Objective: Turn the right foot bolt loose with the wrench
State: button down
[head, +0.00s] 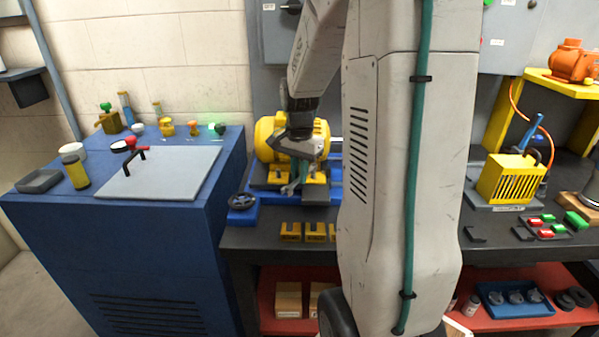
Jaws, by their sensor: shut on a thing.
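A yellow motor (264,137) sits on a blue base (320,194) on the dark workbench. My gripper (301,158) is in front of the motor, pointing down, and covers part of its front. It is shut on a grey-teal wrench (291,187), which slants down to the left. The wrench's lower end is beside the yellow feet (277,177) of the motor. The right foot bolt is too small and too hidden by my gripper to make out. I cannot tell whether the wrench is around the bolt.
A dark handwheel (240,204) is at the base's left. Yellow blocks (290,231) line the bench front. A blue cabinet (120,250) stands at left. A yellow caged unit (509,178) is at right. My own column hides the bench's middle.

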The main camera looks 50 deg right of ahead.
jog(key=shift+f, duration=0.25)
jog(key=shift+f, duration=0.45)
jog(key=shift+s, duration=0.1)
jog(key=shift+s+d+n, duration=0.25)
jog(key=shift+s+n, duration=0.45)
jog(key=shift+n, duration=0.5)
jog(key=shift+s+d+n, duration=0.2)
jog(key=shift+s+n, duration=0.25)
jog(key=shift+n, duration=0.15)
jog(key=shift+s+d+n, duration=0.15)
jog(key=shift+s+n, duration=0.15)
jog(key=shift+n, duration=0.3)
